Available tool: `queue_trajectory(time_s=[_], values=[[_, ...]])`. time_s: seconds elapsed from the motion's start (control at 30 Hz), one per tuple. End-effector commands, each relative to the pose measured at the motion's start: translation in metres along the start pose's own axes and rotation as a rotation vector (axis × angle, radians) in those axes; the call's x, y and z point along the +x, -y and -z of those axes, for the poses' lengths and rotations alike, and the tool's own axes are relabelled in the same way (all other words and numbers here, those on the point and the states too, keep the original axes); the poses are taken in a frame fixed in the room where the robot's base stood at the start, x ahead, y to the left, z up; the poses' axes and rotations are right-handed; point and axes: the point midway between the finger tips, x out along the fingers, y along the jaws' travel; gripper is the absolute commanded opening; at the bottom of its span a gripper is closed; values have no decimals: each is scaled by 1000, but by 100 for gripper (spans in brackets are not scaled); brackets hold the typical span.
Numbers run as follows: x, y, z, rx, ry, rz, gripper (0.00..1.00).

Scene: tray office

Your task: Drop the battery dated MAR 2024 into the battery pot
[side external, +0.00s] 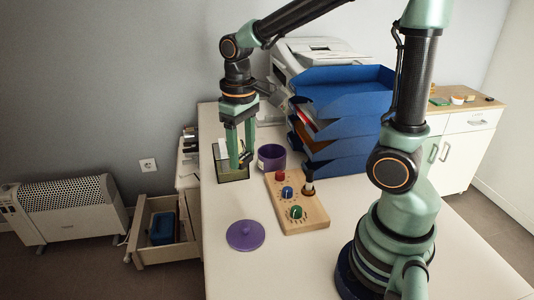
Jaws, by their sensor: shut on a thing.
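My gripper (240,164) points down over the far left part of the white table and is shut on a small dark battery (246,158) with a yellowish part. Any date on the battery is too small to read. A purple pot (271,158), open at the top with a pale label, stands just right of my gripper; it looks like the battery pot. The gripper and the battery are to the left of the pot, not over its opening. A clear-walled box (233,178) stands behind and below my gripper, partly hidden by the fingers.
A purple lid (245,235) lies flat at the front left. A wooden board with coloured knobs (296,205) lies in front of the pot. Blue stacked trays (345,92) rise at the right, with a white printer (318,50) behind. The front middle of the table is free.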

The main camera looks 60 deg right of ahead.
Motion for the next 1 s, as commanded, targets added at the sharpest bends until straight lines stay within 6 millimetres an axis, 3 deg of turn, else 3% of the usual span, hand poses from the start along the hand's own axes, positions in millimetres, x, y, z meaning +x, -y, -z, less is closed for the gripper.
queue_trajectory(time_s=[0.13, 0.23, 0.37, 0.5, 0.7, 0.83, 1.0], values=[[-1, -8, 6, 4, 0, 0, 2], [-2, -28, 19, 9, 2, 0, 2], [-3, -73, 42, 13, 2, 0, 2], [-2, -133, 61, 12, 2, 0, 2], [3, -206, 68, 8, 1, 1, 2], [6, -235, 68, 4, 1, 0, 2], [9, -251, 66, 1, 0, 0, 2]])
